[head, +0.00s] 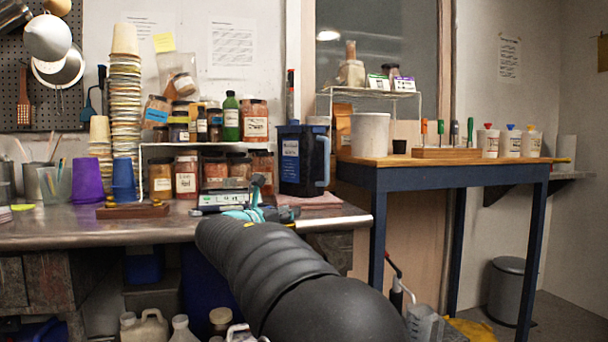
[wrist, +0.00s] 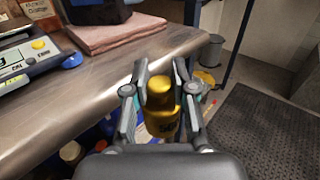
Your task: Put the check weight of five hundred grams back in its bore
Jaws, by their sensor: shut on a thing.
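A brass check weight (wrist: 160,120) with a knob on top is held upright between the fingers of my gripper (wrist: 160,82) in the wrist view. Its stamped marking is too blurred to read. My gripper is shut on it, over the bench's front edge. In the head view my gripper (head: 257,212) is mostly hidden behind my own arm, and the held weight cannot be made out. A dark wooden weight block (head: 132,211) lies on the bench to the left, with brass weights (head: 156,202) showing at its top. Its bores cannot be seen from here.
A digital balance (head: 222,199) stands just behind my gripper; it also shows at left in the wrist view (wrist: 45,65). A folded pink cloth (wrist: 115,32) lies beside it. Purple (head: 87,178) and blue cups stand behind the block. The steel bench (head: 60,235) is clear in front.

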